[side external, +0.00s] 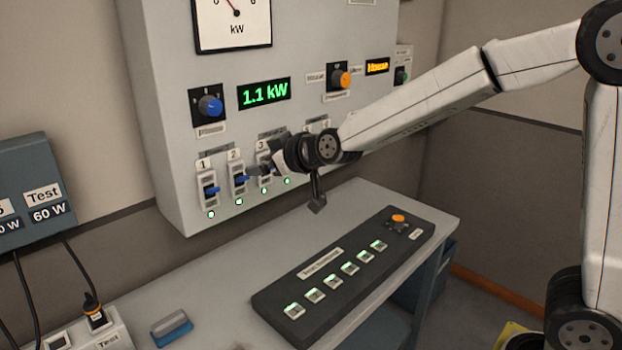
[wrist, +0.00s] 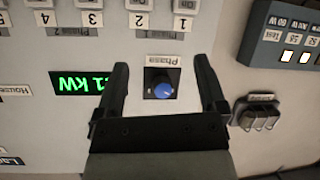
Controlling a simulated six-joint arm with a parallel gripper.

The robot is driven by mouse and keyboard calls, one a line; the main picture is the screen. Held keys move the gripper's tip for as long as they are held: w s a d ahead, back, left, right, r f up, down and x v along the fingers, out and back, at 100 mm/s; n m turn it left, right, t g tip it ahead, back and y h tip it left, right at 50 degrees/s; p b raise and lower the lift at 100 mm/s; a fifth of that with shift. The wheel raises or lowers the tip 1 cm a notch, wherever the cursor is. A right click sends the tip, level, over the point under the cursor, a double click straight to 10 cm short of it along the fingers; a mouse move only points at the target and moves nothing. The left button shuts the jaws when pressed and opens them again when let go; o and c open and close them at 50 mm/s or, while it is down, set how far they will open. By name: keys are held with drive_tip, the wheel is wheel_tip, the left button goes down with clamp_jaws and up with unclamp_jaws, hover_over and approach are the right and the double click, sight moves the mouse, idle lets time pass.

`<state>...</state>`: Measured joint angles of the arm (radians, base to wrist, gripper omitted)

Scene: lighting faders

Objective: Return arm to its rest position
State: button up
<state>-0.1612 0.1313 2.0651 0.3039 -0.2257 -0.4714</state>
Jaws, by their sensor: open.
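My gripper (side external: 262,169) is in front of the wall panel (side external: 180,120), close to the numbered switches, and partly hides switch 3 and those to its right. The wrist view, which is upside down, shows my gripper (wrist: 161,64) with its two dark fingers apart and nothing between them. A blue Phase knob (wrist: 161,90) shows beyond the gap between the fingers. I cannot tell whether a finger touches the panel. Switch 1 (side external: 210,190) and switch 2 (side external: 240,181) have blue levers and lit green lamps below.
A green display (side external: 264,93) reads 1.1 kW. A dark console (side external: 345,275) with lit keys and an orange knob lies on the grey desk (side external: 225,285) below my arm. A blue-grey block (side external: 171,328) and a test box (side external: 35,190) stand left. Open air lies above the desk.

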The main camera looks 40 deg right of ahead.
drive_tip(key=s+d+f+m+g, duration=0.1)
drive_tip(key=s+d+f+g, duration=0.1)
drive_tip(key=s+f, duration=0.4)
drive_tip(key=s+d+f+m+g, duration=0.1)
drive_tip(key=s+d+f+g, duration=0.2)
drive_tip(key=s, duration=0.7)
drive_tip(key=s+d+f+m+g+h, duration=0.1)
drive_tip(key=s+d+f+g, duration=0.1)
drive_tip(key=s+f+g, duration=0.3)
drive_tip(key=s+f, duration=0.3)
drive_tip(key=f, duration=0.2)
drive_tip(key=shift+d+g, duration=0.15)
drive_tip(key=shift+g, duration=0.25)
drive_tip(key=shift+r, duration=0.1)
